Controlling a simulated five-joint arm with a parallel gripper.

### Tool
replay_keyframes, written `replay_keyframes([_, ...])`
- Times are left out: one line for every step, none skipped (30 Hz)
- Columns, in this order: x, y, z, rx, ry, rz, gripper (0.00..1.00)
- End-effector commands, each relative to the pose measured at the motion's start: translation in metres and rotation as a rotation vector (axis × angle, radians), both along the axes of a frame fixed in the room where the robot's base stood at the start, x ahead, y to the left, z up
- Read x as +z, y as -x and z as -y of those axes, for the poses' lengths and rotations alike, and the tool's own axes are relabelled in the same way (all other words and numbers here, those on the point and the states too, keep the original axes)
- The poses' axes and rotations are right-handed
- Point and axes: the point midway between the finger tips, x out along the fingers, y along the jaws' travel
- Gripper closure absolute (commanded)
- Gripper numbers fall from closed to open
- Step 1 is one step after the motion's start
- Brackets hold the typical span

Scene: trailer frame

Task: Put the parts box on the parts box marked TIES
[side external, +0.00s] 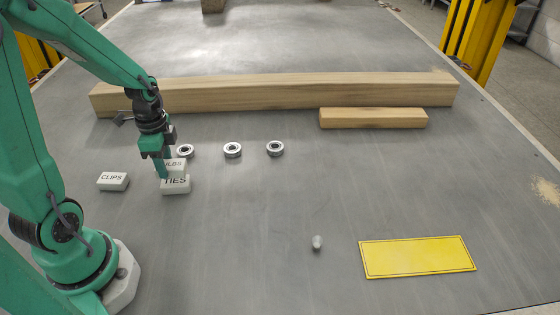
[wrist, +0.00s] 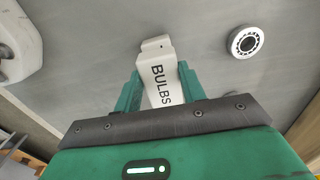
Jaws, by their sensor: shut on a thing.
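My gripper (side external: 168,168) points down and is shut on a pale parts box marked BULBS (side external: 176,163). In the wrist view the BULBS box (wrist: 158,75) sits between the two green fingers, its lettering facing up. The pale parts box marked TIES (side external: 176,186) is on the table at the left. In the side view, the BULBS box appears right above or just behind it, and one finger overlaps its upper left. I cannot tell whether the two boxes touch.
A box marked CLIPS (side external: 112,181) lies to the left. Several bearing rings (side external: 232,150) stand behind and right. A long beam (side external: 280,92) and a short block (side external: 373,118) lie farther back. A small grey cylinder (side external: 317,243) and a yellow plate (side external: 417,257) are front right.

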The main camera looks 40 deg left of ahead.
Motion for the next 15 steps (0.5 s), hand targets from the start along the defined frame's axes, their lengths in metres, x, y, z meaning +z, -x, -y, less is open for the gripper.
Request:
replay_keyframes([-0.006,0.001,0.001,0.000,0.001,-0.004,0.83])
replay_keyframes([-0.009,0.001,0.000,0.000,0.001,-0.004,0.83])
replay_keyframes([-0.013,0.001,0.001,0.000,0.002,-0.005,0.83])
replay_keyframes([-0.016,0.001,0.000,0.000,0.001,-0.003,0.83])
replay_keyframes([-0.018,0.001,0.000,0.000,0.002,-0.004,0.83])
replay_keyframes([-0.021,0.001,0.000,0.000,0.001,-0.004,0.83])
replay_keyframes([-0.022,0.001,0.000,0.000,0.001,-0.003,0.83])
replay_keyframes([-0.023,0.000,0.000,0.000,0.001,-0.002,0.83])
replay_keyframes([-0.024,0.000,0.000,0.000,0.001,-0.001,0.83])
replay_keyframes([-0.025,0.000,0.000,0.000,0.001,-0.001,0.83])
replay_keyframes([-0.025,0.000,0.000,0.000,0.001,-0.001,0.83])
replay_keyframes([-0.025,0.000,0.000,0.000,0.000,0.000,0.83])
replay_keyframes([-0.025,0.000,0.000,0.000,0.000,0.000,0.83])
replay_keyframes([-0.025,0.000,0.000,0.000,0.000,0.000,0.83])
replay_keyframes([-0.025,0.000,0.000,0.000,0.000,0.000,0.83])
